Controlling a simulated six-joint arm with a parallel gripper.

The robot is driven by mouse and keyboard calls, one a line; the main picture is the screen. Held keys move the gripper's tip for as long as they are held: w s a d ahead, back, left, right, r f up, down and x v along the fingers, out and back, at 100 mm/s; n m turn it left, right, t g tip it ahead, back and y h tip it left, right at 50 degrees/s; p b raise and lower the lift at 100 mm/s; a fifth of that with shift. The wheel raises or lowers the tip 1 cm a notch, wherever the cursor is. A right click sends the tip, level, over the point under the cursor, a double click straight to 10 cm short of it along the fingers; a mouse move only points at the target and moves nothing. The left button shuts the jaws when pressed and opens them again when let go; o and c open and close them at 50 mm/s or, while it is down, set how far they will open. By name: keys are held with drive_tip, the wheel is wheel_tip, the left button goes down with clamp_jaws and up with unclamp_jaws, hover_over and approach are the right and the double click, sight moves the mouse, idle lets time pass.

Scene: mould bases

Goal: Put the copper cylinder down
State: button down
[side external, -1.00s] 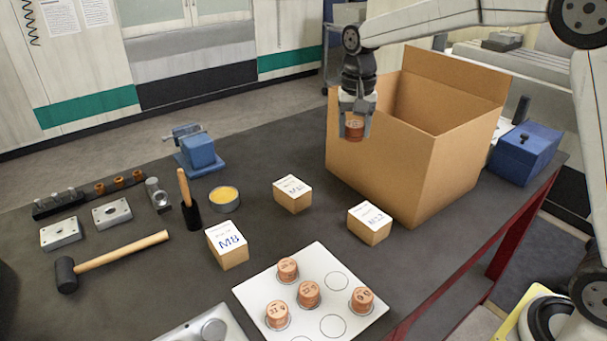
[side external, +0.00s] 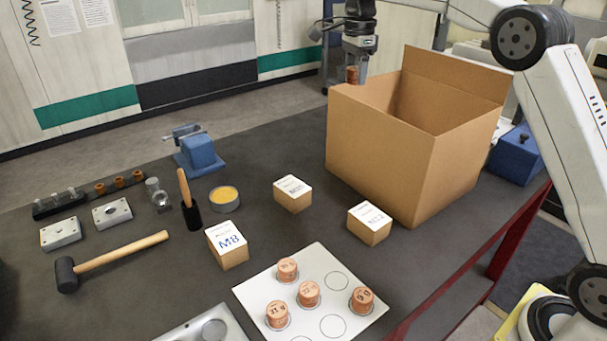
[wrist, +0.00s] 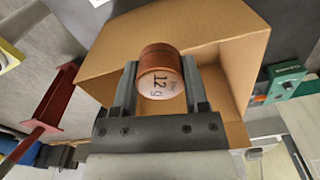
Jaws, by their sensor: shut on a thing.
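My gripper (side external: 355,77) is shut on a copper cylinder (side external: 352,75), high up at the far-left rim of the open cardboard box (side external: 378,150). In the wrist view the copper cylinder (wrist: 160,68) sits between the two fingers, with a marking that looks like "12 g" on its pale end face. The box (wrist: 115,65) spreads out below and around it in that view. I cannot tell how far the cylinder is inside the rim. Part of the box's inside is hidden by its near walls in the side view.
Several other copper cylinders (side external: 309,293) stand on a white plate (side external: 357,327) with empty marked circles. The box's back flap (side external: 455,78) stands up.

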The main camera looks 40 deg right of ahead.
drive_tip(key=s+d+f+m, duration=0.3)
drive_tip(key=d+f+m, duration=0.4)
drive_tip(key=d+f, duration=0.4)
drive_tip(key=s+d+f+m, duration=0.2)
drive_tip(key=d+f+m, duration=0.4)
drive_tip(key=d+f, duration=0.5)
drive_tip(key=shift+d+f, duration=0.15)
drive_tip(key=shift+f, duration=1.3)
drive_tip(key=shift+d+f, duration=0.1)
drive_tip(key=shift+f, duration=1.3)
drive_tip(key=shift+f, duration=0.1)
drive_tip(key=shift+f, duration=1.75)
drive_tip(key=shift+f, duration=0.15)
drive_tip(key=shift+c, duration=1.9)
unclamp_jaws()
